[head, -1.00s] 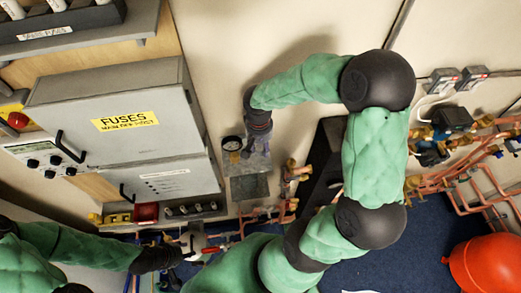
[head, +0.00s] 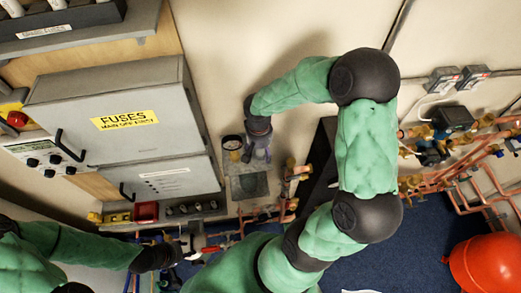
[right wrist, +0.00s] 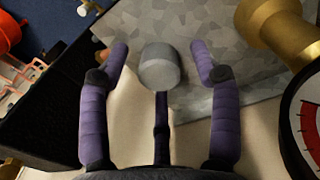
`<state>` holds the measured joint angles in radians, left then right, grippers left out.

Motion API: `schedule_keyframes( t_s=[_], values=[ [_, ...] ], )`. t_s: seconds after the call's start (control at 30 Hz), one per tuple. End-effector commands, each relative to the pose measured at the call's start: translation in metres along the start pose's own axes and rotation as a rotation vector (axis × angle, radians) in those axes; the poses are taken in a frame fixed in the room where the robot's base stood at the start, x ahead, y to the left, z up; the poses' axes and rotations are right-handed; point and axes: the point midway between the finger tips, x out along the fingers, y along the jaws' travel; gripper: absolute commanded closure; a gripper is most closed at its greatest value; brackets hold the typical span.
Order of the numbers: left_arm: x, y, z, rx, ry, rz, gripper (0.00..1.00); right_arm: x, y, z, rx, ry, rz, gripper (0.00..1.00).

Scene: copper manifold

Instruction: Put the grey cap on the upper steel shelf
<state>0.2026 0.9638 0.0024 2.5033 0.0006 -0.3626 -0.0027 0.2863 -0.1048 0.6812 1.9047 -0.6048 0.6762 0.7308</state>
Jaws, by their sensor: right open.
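The grey cap (right wrist: 160,68) is a short, smooth cylinder. In the right wrist view it stands in front of the mottled steel shelf (right wrist: 205,85), near the shelf's edge, and seems to rest on it. My right gripper (right wrist: 160,76) is open around the cap. Its purple fingers lie left, right and below, with visible gaps at both sides. In the head view my right gripper (head: 258,150) is over the steel shelf (head: 236,168), and I cannot make out the cap there. My left gripper (head: 190,243) is low by the pipes, and its jaws are too small to read.
A dial gauge (right wrist: 307,125) and a brass fitting (right wrist: 275,28) stand close to the right of my right gripper. A black panel (right wrist: 65,95) is on its left. The grey fuse cabinet (head: 115,110) hangs left of the shelf. Copper pipes (head: 480,165) and a red vessel (head: 488,262) are at the right.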

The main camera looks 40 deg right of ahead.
Motion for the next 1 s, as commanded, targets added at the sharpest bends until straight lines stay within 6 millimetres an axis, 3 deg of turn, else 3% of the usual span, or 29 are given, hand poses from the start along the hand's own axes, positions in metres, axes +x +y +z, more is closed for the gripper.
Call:
schedule_keyframes(
  t_s=[0.27, 0.7, 1.0],
  values=[
    [-0.004, 0.001, 0.000, 0.000, 0.000, 0.000, 0.60, -0.011, 0.000, -0.002, 0.000, 0.005, -0.001, 0.37],
    [0.002, -0.001, 0.000, 0.000, 0.000, 0.000, 0.60, -0.095, 0.000, -0.001, 0.000, 0.005, -0.002, 0.37],
    [0.004, -0.001, 0.000, 0.000, 0.000, 0.000, 0.60, -0.122, 0.000, 0.000, 0.000, 0.001, 0.000, 0.37]
  ],
)
